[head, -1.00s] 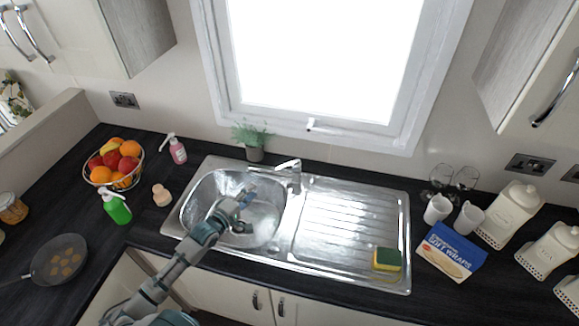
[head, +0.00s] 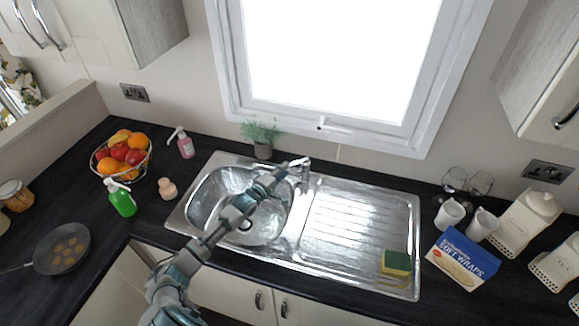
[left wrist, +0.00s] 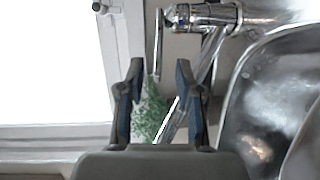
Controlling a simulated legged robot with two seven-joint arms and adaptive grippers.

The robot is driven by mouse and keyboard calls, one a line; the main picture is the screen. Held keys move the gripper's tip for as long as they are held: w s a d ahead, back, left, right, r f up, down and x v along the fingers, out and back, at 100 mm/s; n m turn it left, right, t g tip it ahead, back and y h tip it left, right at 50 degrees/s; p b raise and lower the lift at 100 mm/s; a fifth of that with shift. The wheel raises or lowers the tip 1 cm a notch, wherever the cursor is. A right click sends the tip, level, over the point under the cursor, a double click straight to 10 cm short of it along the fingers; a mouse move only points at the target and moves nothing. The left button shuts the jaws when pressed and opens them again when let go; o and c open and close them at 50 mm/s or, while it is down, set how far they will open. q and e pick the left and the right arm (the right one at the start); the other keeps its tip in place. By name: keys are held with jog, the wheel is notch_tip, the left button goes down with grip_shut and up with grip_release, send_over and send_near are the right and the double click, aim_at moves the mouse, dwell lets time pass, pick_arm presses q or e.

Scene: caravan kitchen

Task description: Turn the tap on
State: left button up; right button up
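The chrome tap (head: 304,174) stands at the back of the steel sink, between the bowl and the drainer. My left gripper (head: 281,174) is over the back right of the bowl, close to the tap, and partly covers it in the head view. In the left wrist view the tap body (left wrist: 205,17) is at the top, with a thin lever and a slanting spout. My left gripper (left wrist: 160,70) is open there, its two fingers apart, with the lever's end near the gap between the tips. Contact cannot be told. My right gripper is not in view.
The sink (head: 350,180) has a ribbed drainer with a sponge (head: 396,263) at front right. A potted plant (head: 261,135) stands behind the bowl, below the window. A pink soap bottle (head: 184,145) is left of it. White cups (head: 449,214) stand right of the drainer.

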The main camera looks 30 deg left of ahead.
aim_at(297, 162)
pick_arm(q)
jog(key=w, duration=0.3)
jog(key=shift+w+f, duration=0.15)
jog(key=shift+w, duration=0.2)
jog(key=shift+d, duration=0.1)
grip_shut()
